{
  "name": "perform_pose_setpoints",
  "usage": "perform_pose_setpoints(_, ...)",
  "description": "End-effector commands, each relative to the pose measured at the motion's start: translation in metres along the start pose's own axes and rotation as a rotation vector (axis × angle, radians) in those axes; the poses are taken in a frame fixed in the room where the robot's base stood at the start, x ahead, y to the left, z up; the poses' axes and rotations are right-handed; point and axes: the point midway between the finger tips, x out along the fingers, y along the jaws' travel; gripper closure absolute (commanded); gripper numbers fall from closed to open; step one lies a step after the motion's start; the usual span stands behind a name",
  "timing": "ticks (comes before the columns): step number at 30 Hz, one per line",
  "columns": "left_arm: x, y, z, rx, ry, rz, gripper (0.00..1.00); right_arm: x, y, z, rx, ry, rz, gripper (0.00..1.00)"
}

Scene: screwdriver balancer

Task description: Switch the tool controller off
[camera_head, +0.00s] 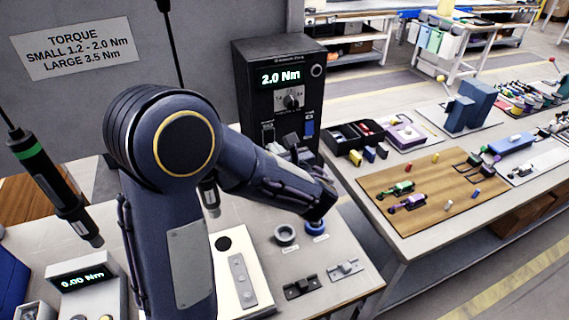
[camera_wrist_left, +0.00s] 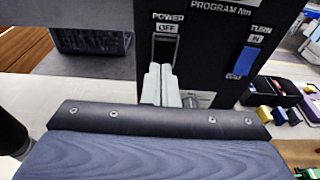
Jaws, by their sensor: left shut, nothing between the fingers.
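The tool controller (camera_head: 283,95) is a black box at the back of the bench, its display lit with "2.0 Nm" above a knob. In the left wrist view, its power switch (camera_wrist_left: 166,48) is labelled POWER, with OFF at its upper part. My left gripper (camera_head: 290,142) is at the lower front of the controller. In the left wrist view, the shut, empty fingers (camera_wrist_left: 161,72) overlap the lower part of the power switch; I cannot tell whether they touch it. A blue switch (camera_head: 309,128) sits right of it; it also shows in the left wrist view (camera_wrist_left: 248,60). My right gripper is out of view.
A hanging screwdriver (camera_head: 55,185) with a green band is at the left. A small display box (camera_head: 85,287) reads "0.00 Nm". Ring holders (camera_head: 285,235) and small metal parts lie on the bench. A second table (camera_head: 385,235) at right holds a wooden board (camera_head: 425,215), bins and blocks.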

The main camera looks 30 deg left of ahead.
Motion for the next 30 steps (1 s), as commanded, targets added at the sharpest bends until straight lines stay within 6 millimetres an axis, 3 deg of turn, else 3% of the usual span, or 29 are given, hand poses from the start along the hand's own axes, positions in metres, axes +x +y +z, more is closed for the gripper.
perform_pose_setpoints(8, 0.025, 0.000, 0.010, -0.001, 0.000, 0.001, 1.00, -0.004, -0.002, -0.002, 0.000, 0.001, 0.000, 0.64)
perform_pose_setpoints(30, 0.032, -0.001, 0.015, 0.000, 0.005, -0.001, 1.00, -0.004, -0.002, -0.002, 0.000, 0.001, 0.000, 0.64)
